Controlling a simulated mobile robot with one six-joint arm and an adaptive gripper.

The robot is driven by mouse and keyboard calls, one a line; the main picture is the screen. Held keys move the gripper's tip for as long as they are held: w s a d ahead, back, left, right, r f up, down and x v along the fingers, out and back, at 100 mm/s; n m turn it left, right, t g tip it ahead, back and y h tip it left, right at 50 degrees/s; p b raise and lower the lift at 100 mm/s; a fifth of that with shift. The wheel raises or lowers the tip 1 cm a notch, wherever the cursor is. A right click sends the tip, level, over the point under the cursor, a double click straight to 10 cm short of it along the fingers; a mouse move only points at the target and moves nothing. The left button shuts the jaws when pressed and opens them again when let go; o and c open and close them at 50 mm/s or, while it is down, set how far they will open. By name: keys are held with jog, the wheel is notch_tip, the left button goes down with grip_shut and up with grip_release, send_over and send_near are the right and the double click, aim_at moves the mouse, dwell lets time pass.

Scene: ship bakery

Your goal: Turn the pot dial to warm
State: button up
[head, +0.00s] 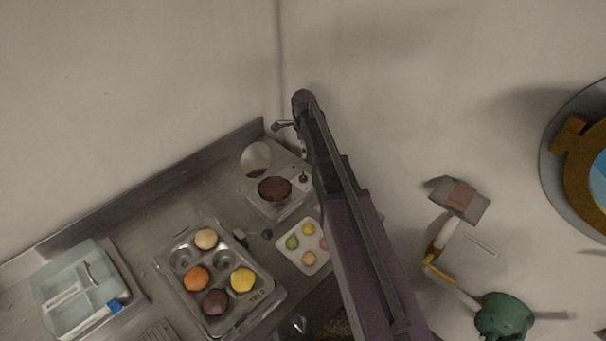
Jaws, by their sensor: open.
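The pot (275,189) is a small round vessel with dark brown contents, set in a pale square base (290,211) on the steel counter near the corner. A pale round lid (256,158) stands raised behind it. A small dark knob (303,177), which looks like the dial, sits on the base to the right of the pot; its setting is too small to read. My gripper (281,126) is open, at the far end of my arm, above the pot and knob in the picture. Much of it is hidden by the arm, and it appears apart from the knob.
A muffin tray (180,273) with several coloured balls and a white plate (291,256) with several small sweets lie in front of the pot. A pale blue bin (45,290) stands at left. Walls meet behind the counter. A green wall-mounted fixture (503,315) is at right.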

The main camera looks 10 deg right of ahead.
aim_at(303, 176)
jog(key=shift+w, duration=0.2)
jog(key=shift+f, duration=0.15)
dwell(0.3)
notch_tip(303, 176, down, 13)
jog(key=b, duration=1.3)
jog(key=shift+f+b, duration=0.2)
jog(key=shift+b, duration=0.2)
jog(key=c, duration=1.2)
